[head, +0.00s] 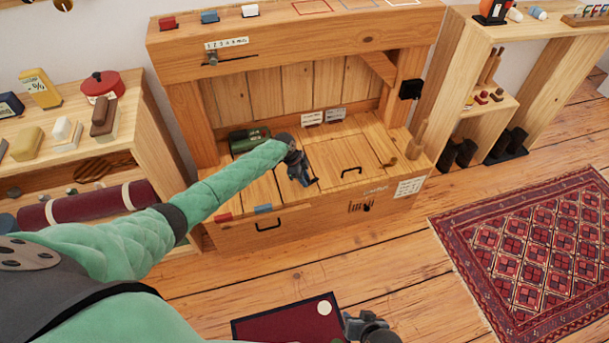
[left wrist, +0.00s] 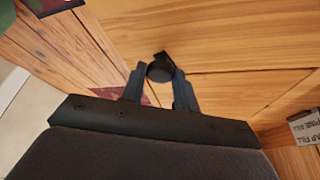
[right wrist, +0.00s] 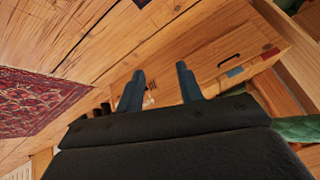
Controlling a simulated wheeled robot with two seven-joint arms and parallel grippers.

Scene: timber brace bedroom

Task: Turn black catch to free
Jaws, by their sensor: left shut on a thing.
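My left gripper (head: 303,178) reaches over the front part of the wooden bench top, left of a black bar handle. In the left wrist view its two fingers stand on either side of a round black catch (left wrist: 160,71) and are shut on it. A short dark tab shows at the catch's far side; its exact angle is hard to read. In the head view the gripper hides the catch. My right gripper (head: 362,326) is low at the bottom of the head view, away from the bench. In the right wrist view its fingers (right wrist: 160,88) are apart and empty.
The bench top has a black bar handle (head: 351,171) and a dark green cylinder (head: 249,139) behind my left arm. A black block (head: 411,89) is on the right post. A drawer handle (head: 268,225) is on the front. A patterned rug (head: 535,240) lies at right.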

